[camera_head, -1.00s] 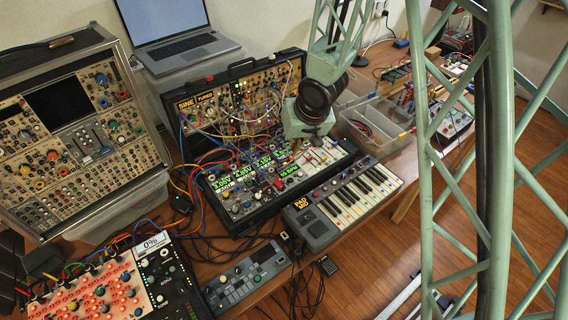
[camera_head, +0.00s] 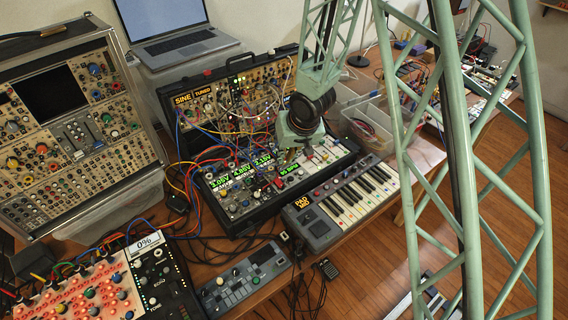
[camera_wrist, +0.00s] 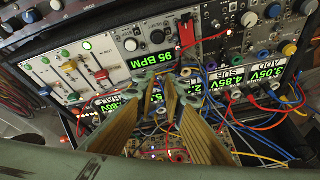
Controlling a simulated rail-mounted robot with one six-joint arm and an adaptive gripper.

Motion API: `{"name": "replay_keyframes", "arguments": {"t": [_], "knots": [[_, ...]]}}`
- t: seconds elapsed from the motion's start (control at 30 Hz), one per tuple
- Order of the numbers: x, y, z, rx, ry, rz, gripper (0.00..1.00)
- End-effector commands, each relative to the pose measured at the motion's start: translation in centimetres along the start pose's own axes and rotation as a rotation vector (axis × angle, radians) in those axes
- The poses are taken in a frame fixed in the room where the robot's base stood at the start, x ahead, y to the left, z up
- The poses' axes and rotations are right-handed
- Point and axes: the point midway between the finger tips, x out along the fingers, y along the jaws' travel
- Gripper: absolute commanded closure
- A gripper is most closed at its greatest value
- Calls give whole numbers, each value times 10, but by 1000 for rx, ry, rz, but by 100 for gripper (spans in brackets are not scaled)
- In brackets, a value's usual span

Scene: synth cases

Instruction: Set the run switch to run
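The clock module with the green BPM display (camera_wrist: 150,61) is in the lower case and also shows in the head view (camera_head: 289,168). A red lever-like piece (camera_wrist: 186,32) stands beside this display, and a small red piece shows left of the display in the head view (camera_head: 278,182). I cannot read a run label, so I cannot tell for certain which part is the run switch. My gripper (camera_wrist: 162,82) is above the panel, with its tan fingers a narrow gap apart and nothing between them. The fingers cover part of the panel below the display. Contact with the panel cannot be told.
Patch cables (camera_wrist: 262,112) loop close beside the fingers. White-panel sliders (camera_wrist: 76,70) and green voltage displays (camera_wrist: 262,72) flank the clock module. A small keyboard (camera_head: 350,203) lies in front of the case, and a clear bin (camera_head: 368,122) stands to the right.

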Motion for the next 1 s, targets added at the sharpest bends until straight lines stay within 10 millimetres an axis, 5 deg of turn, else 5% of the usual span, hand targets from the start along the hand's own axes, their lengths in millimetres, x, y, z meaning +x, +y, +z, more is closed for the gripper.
{"name": "replay_keyframes", "arguments": {"t": [0.33,0.77,1.0], "knots": [[31,0,1,0,0,0,89],[34,0,0,-1,0,0,89],[34,0,0,-1,0,0,100]]}}
